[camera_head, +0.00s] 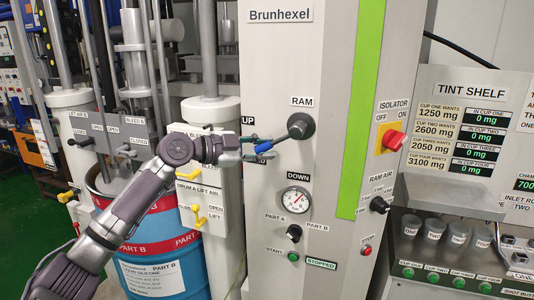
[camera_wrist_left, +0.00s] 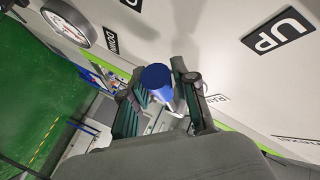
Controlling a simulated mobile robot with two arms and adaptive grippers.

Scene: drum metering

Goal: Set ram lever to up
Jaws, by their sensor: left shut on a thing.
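The ram lever (camera_head: 285,135) has a dark round hub under the RAM label and a short arm with a blue end. The arm points left and slightly down from the hub, between the UP label (camera_head: 247,121) and the DOWN label (camera_head: 298,175). My left gripper (camera_head: 258,149) comes in from the left and is shut on the lever's blue end. In the left wrist view the blue end (camera_wrist_left: 156,76) sits between the two fingers of my left gripper (camera_wrist_left: 160,95). My right gripper is not in view.
A pressure gauge (camera_head: 295,199) and a black part selector (camera_head: 294,233) sit below the lever on the white panel. A red isolator knob (camera_head: 394,140) is to the right. A blue drum (camera_head: 172,245) and yellow valve handles (camera_head: 197,216) stand left, near my arm.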

